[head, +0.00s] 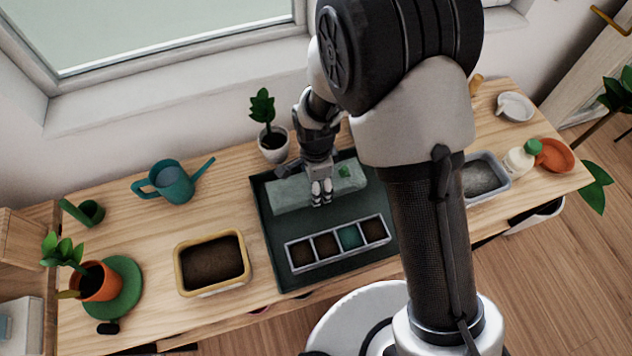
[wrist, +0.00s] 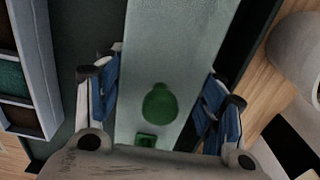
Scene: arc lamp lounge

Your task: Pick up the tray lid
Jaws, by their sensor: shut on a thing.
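The tray lid (head: 289,194) is a long, pale, translucent green cover with a green knob. It is at the back of the dark green tray (head: 272,254), behind the seed tray with several cells (head: 338,243). My gripper (head: 321,194) is over the lid, pointing down. In the wrist view the lid (wrist: 175,45) runs between my blue-padded fingers, one along each long side, and the gripper is shut on it. The green knob (wrist: 159,104) sits between the fingers. I cannot tell whether the lid touches the dark tray. My arm hides the dark tray's right part.
A potted plant (head: 273,145) stands close behind the lid. Left are a teal watering can (head: 174,184), a yellow-rimmed soil box (head: 212,264) and an orange pot (head: 97,282). Right are a grey tub (head: 487,178), a bottle (head: 519,158) and an orange dish (head: 555,155).

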